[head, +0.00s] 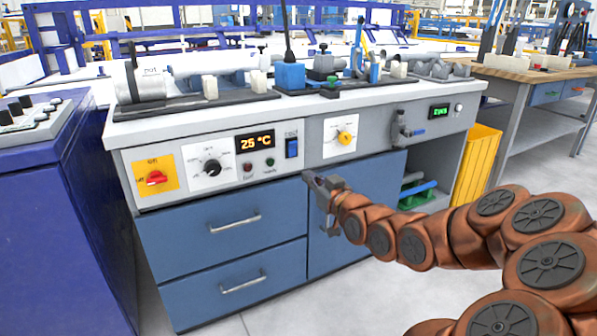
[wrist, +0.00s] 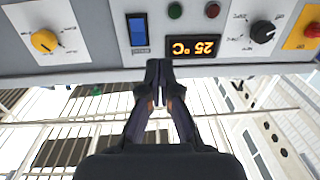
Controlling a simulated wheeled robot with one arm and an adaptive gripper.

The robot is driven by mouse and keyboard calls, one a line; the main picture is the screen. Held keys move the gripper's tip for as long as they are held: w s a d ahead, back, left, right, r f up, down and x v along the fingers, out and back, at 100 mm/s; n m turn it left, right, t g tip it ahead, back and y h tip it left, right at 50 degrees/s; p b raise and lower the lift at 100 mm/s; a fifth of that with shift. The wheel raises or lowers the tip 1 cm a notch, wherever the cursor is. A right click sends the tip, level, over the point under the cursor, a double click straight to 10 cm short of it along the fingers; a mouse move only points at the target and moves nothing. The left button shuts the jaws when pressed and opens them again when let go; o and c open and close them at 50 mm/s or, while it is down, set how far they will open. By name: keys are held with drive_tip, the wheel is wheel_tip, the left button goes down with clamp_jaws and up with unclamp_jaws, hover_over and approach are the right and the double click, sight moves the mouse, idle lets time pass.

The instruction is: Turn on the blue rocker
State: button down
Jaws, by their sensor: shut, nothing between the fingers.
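The blue rocker (head: 292,148) is on the grey front panel of the workbench, just right of the orange "25 °C" display (head: 255,141). In the wrist view, which is upside down, the rocker (wrist: 138,31) is at the top, left of the display (wrist: 193,47). My gripper (head: 308,177) is just below the panel, a little below and right of the rocker in the head view. In the wrist view my gripper (wrist: 158,66) has its fingertips together and empty, near the panel's edge. It appears apart from the rocker. I cannot tell the rocker's position.
The panel also has a red knob on yellow (head: 154,179), a black dial (head: 212,168), a yellow knob (head: 345,137) and two small round buttons. Blue drawers (head: 225,222) are below. Pipes and clamps lie on the bench top (head: 300,100). A yellow bin (head: 476,165) stands to the right.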

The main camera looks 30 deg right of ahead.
drive_tip(key=d, duration=0.1)
drive_tip(key=s+d+t+b, duration=0.1)
drive_tip(key=d+t+h+b, duration=0.1)
drive_tip(key=shift+s+d+f+m, duration=0.1)
drive_tip(key=shift+s+d+m, duration=0.05)
drive_tip(key=shift+s+m, duration=0.15)
drive_tip(key=shift+w, duration=0.15)
drive_tip(key=p, duration=0.6)
approach(294, 144)
drive_tip(key=w, duration=0.3)
drive_tip(key=w+r, duration=0.1)
drive_tip(key=w, duration=0.1)
drive_tip(key=shift+d, duration=0.1)
drive_tip(key=shift+w+d+r+b, duration=0.1)
drive_tip(key=shift+w+b, duration=0.15)
drive_tip(key=shift+w, duration=0.25)
drive_tip(key=shift+w+d+r+b, duration=0.1)
drive_tip(key=shift+w+b, duration=0.1)
drive_tip(key=shift+w, duration=0.35)
